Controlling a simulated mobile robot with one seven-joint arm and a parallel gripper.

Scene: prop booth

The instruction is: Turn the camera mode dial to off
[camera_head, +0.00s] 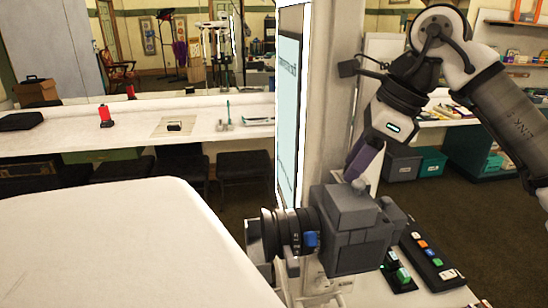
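The camera (352,235) is a dark grey, boxy body on a stand at the lower middle, with its lens (285,232) pointing left. A small blue part shows on the lens side. Small knobs show on the camera's top right; which of them is the mode dial I cannot tell. My gripper (357,178) comes down from the upper right, and its purple-grey finger end is just above or behind the camera's top. Whether it touches the camera is unclear. The fingers overlap in this view, so their opening does not show.
A black strip with coloured buttons (428,257) and a green item (397,272) lie right of the camera. A white surface (120,245) fills the lower left. A tall lit panel (290,110) and white post stand behind the camera. A long counter (60,137) runs behind.

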